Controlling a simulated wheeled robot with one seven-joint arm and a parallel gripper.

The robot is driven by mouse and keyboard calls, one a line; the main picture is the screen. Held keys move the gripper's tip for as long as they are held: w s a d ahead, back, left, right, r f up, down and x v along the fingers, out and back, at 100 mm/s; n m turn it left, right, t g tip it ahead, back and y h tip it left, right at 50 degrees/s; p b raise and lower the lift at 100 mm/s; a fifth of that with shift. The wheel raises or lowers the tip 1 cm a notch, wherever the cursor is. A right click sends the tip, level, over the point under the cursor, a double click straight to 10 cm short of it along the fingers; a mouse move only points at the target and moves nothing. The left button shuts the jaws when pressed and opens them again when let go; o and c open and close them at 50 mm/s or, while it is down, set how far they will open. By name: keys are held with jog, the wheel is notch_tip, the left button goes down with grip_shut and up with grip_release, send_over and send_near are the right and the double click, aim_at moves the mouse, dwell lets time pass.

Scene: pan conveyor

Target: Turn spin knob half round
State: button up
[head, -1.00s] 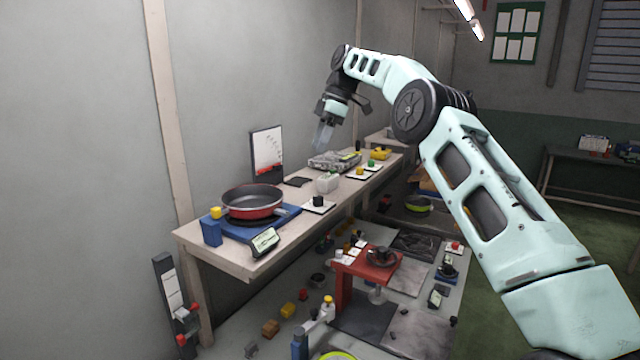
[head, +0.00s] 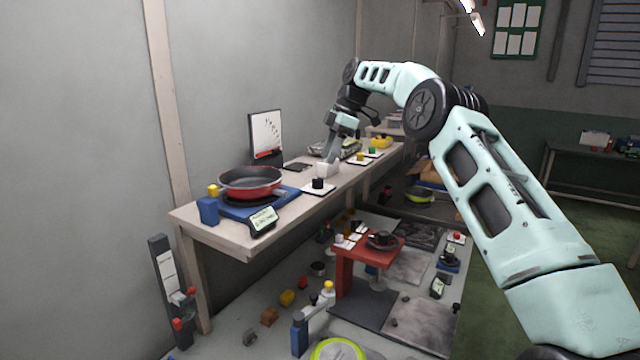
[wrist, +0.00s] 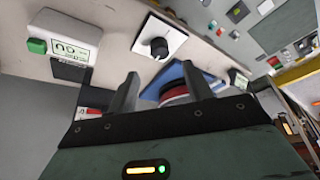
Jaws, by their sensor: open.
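A black round knob (head: 317,183) on a white square plate stands on the workbench, right of the pan. In the wrist view the black knob (wrist: 159,47) shows beyond the fingertips, with a pointer mark on the plate. No readable label confirms it as the spin knob. My gripper (head: 331,158) is above the bench, behind and to the right of the knob. In the wrist view my gripper (wrist: 160,85) has its two fingers apart with nothing held between them. The knob is apart from both fingers.
A red-sided pan (head: 250,183) sits on a blue burner (head: 285,199) at the bench's near end. A white box with a green button (wrist: 62,38) stands close beside the knob plate. Yellow and green knobs (head: 360,156) lie farther along. A red stand (head: 350,257) is below the bench.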

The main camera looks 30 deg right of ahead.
aim_at(318, 179)
jog(key=x, duration=0.7)
jog(key=shift+a+f+p, duration=0.1)
jog(key=shift+f+p, duration=0.05)
jog(key=shift+p, duration=0.25)
jog(key=c, duration=1)
